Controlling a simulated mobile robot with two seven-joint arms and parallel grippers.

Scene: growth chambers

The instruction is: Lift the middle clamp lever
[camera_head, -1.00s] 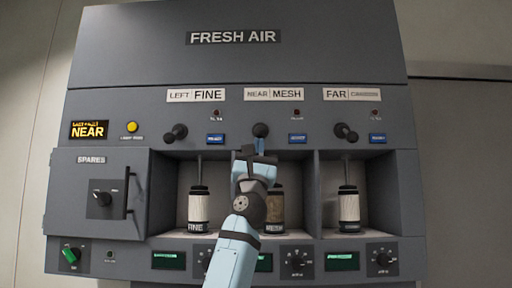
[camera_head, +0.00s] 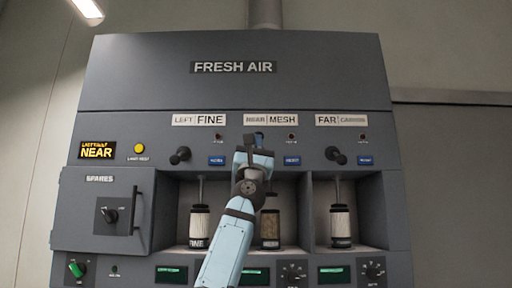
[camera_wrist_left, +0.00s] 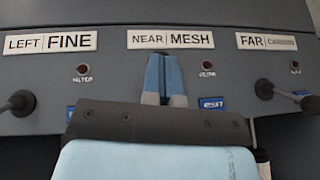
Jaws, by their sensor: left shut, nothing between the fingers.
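My left gripper (camera_head: 254,140) is in front of the middle bay of the grey fresh-air panel, just below the NEAR MESH label (camera_head: 270,119). Its blue fingers are shut together with nothing between them; they also show in the left wrist view (camera_wrist_left: 164,76), pointing up toward the NEAR MESH label (camera_wrist_left: 171,39). The middle clamp lever is hidden behind the gripper, so its position cannot be told. The left lever (camera_head: 180,155) and the right lever (camera_head: 336,155) show dark knobs sticking out. The MESH cartridge (camera_head: 270,228) is partly covered by my arm. My right gripper is not in view.
The FINE cartridge (camera_head: 199,226) and the far cartridge (camera_head: 341,224) stand in the side bays. A spares door (camera_head: 100,211) with a handle is at left. Blue buttons (camera_head: 292,160) sit close beside the gripper. The display (camera_head: 97,150) reads NEAR.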

